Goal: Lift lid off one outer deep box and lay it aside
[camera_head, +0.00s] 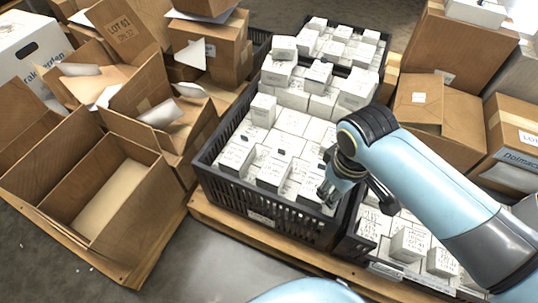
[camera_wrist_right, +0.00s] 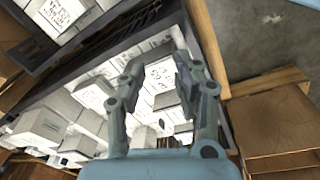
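Many small white boxes with handwritten labels fill a black slatted crate (camera_head: 283,222) in the middle of the head view; a stacked group (camera_head: 313,77) rises at its back. I cannot tell which box is the outer deep one, and no loose lid is clear. My right gripper (camera_head: 352,190) points down near this crate's right front corner, beside a second black crate (camera_head: 385,270) of white boxes. In the wrist view my right gripper (camera_wrist_right: 157,62) is open, with white boxes (camera_wrist_right: 160,75) beyond its fingers. I see no contact. My left gripper is out of view.
Open cardboard boxes (camera_head: 70,200) with raised flaps crowd the left. Closed cartons (camera_head: 440,110) stand at the right, and another black crate (camera_head: 345,45) of white boxes is behind. The crates stand on wooden pallets (camera_head: 225,225). Grey floor (camera_head: 195,265) is clear in front.

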